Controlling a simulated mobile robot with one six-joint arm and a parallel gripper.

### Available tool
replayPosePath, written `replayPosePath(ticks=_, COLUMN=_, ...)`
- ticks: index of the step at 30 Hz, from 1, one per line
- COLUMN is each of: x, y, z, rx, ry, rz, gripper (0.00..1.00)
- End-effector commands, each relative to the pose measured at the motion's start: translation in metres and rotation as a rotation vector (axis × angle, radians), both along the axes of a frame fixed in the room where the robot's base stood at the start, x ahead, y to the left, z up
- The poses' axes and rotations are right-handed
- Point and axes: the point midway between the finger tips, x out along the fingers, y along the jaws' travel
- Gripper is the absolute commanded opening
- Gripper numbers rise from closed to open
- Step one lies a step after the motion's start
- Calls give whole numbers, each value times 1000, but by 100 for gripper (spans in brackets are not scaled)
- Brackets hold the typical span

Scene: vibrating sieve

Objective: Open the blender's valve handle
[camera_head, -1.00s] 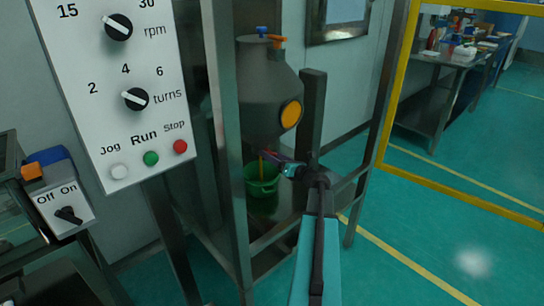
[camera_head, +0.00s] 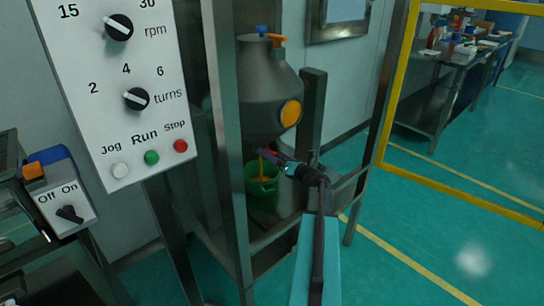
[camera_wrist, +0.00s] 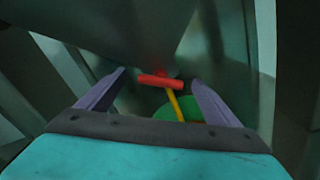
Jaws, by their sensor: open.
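The blender is a dark grey vessel (camera_head: 268,95) with an orange round cap on its side, mounted in a metal frame. In the wrist view a red bar handle (camera_wrist: 160,80) sits under the vessel, with a yellow piece (camera_wrist: 175,104) hanging below it; this yellow piece also shows above the bucket in the head view (camera_head: 261,167). My gripper (camera_wrist: 158,76) is open, its two purple fingers on either side of the red handle. I cannot tell whether they touch it. In the head view my gripper (camera_head: 272,156) is small beneath the vessel.
A green bucket (camera_head: 262,187) stands below the vessel on the frame's shelf. Metal posts (camera_head: 228,150) rise around it. A control panel (camera_head: 125,95) and an Off/On switch box (camera_head: 65,210) are at left. A yellow frame (camera_head: 384,90) and open floor are at right.

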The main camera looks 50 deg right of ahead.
Motion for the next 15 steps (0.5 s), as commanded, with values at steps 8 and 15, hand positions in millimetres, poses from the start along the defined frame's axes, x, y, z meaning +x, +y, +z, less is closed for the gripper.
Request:
replayPosePath(ticks=8, x=-19, y=2, z=0, rx=0, ry=1, rz=-2, gripper=85)
replayPosePath(ticks=15, x=-54, y=5, z=0, rx=0, ry=1, rz=-2, gripper=85)
